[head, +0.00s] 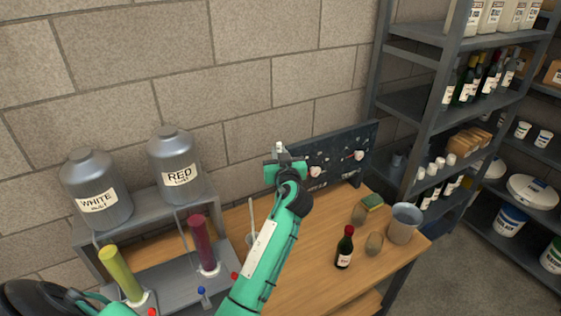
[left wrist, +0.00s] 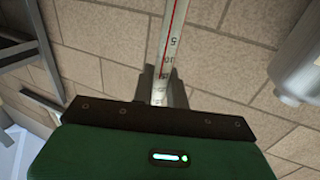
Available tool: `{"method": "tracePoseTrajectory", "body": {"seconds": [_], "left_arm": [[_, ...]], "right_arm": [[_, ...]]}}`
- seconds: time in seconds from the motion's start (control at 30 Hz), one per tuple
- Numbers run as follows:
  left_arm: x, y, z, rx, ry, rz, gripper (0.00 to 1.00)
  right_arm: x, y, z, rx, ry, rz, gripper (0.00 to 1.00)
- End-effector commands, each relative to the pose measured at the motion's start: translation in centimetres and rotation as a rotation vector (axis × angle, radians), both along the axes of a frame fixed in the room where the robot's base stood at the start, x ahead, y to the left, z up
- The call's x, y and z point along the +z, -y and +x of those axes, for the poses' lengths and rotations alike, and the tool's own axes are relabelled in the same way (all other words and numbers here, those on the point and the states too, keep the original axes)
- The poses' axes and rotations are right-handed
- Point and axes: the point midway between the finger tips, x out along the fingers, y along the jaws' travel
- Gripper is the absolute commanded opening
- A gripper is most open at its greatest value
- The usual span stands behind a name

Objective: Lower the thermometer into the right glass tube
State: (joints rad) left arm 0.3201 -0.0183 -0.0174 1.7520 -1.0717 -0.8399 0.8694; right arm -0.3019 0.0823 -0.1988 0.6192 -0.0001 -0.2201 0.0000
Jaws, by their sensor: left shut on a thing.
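My left gripper (head: 281,158) is raised in front of the wall, right of the tubes and above the bench. In the left wrist view its jaws (left wrist: 163,88) are shut on the thermometer (left wrist: 173,40), a pale glass rod with a red line and printed numbers. In the head view only a short pale end of the thermometer (head: 279,146) shows above the gripper; the arm hides the rest. The right glass tube (head: 203,244), with dark red liquid, stands upright below the RED tank. The left glass tube (head: 121,272) holds yellow liquid. The thermometer is apart from both tubes.
The WHITE tank (head: 94,188) and RED tank (head: 174,165) sit on a grey stand behind the tubes. A dark panel (head: 338,158) stands at the bench's back. A small bottle (head: 345,247) and a grey bucket (head: 403,223) are at right. A pale stick (head: 251,214) stands beside my arm.

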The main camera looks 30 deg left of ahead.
Motion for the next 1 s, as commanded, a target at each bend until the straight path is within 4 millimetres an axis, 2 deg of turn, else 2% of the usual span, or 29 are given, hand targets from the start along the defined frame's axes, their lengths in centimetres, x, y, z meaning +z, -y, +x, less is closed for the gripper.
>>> {"method": "tracePoseTrajectory", "body": {"seconds": [0.27,0.3,0.33,0.37,0.53,1.0], "left_arm": [[0.1,-0.1,0.0,0.0,0.0,0.0,0.0],[0.1,-0.1,0.0,0.0,0.0,0.0,0.07],[0.1,-0.1,0.0,0.0,0.0,0.0,0.01],[0.1,-0.1,0.0,0.0,0.0,0.0,0.0],[0.4,0.0,0.0,0.0,0.001,-0.001,0.0],[3.2,-0.1,0.0,0.001,0.0,-0.001,0.0]], "right_arm": [[0.0,-1.1,0.3,-0.003,0.004,0.012,0.36],[0.0,-1.1,0.3,-0.002,0.004,0.012,0.36],[0.0,-1.1,0.3,-0.002,0.005,0.011,0.36],[0.0,-1.0,0.3,-0.002,0.004,0.01,0.36],[0.2,-0.5,0.3,0.0,0.004,0.005,0.36],[1.8,0.0,0.3,0.002,0.004,0.0,0.36]]}}
